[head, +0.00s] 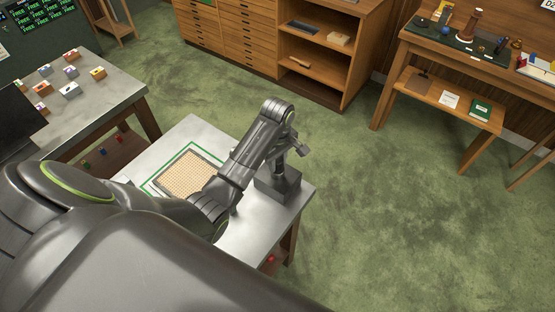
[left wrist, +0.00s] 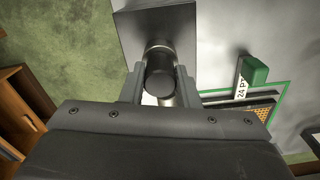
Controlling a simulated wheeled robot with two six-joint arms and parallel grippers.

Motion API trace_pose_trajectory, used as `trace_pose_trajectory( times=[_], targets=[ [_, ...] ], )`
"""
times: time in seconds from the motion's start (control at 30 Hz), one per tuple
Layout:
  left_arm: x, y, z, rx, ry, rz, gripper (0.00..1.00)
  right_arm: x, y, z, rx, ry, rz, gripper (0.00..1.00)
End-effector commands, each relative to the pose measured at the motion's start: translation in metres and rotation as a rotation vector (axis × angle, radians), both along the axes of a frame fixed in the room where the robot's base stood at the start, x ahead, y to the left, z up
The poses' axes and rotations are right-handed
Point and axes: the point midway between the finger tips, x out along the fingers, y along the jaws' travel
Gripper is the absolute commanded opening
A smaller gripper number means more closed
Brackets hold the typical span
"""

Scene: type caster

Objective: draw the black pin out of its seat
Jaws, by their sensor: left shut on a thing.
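The black pin (left wrist: 160,75) shows end-on in the left wrist view, between the two fingers of my left gripper (left wrist: 160,90). The gripper is shut on it. Its seat is a dark grey block (left wrist: 145,22), which shows behind the pin in that view. In the head view the block (head: 277,188) stands at the right end of the metal-topped table, with my left gripper (head: 299,149) just above it. The pin is hard to make out there. I cannot tell how deep the pin sits in the block. My right gripper is not in view.
A tan grid plate in a green outline (head: 187,173) lies on the same table (head: 193,127), left of the block. A green labelled piece (left wrist: 254,72) is beside the block in the wrist view. Another table (head: 118,82) holds several small boxes. Green floor is clear to the right.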

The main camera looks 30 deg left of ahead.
Motion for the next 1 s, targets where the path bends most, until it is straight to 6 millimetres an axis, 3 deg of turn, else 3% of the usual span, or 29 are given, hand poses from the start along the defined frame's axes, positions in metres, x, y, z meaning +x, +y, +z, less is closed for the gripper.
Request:
trace_pose_trajectory(
  times=[0.03, 0.07, 0.27, 1.0],
  targets=[
    [0.000, 0.000, 0.000, 0.001, 0.000, 0.000, 0.05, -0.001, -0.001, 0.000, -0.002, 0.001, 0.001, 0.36],
    [0.000, 0.000, 0.000, 0.001, 0.000, 0.000, 0.25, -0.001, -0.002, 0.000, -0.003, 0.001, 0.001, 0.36],
    [0.000, 0.000, 0.000, 0.001, 0.000, 0.000, 0.00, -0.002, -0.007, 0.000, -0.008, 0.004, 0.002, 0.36],
    [0.000, 0.000, 0.011, 0.001, -0.001, 0.000, 0.00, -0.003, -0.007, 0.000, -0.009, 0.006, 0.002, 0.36]
  ],
)
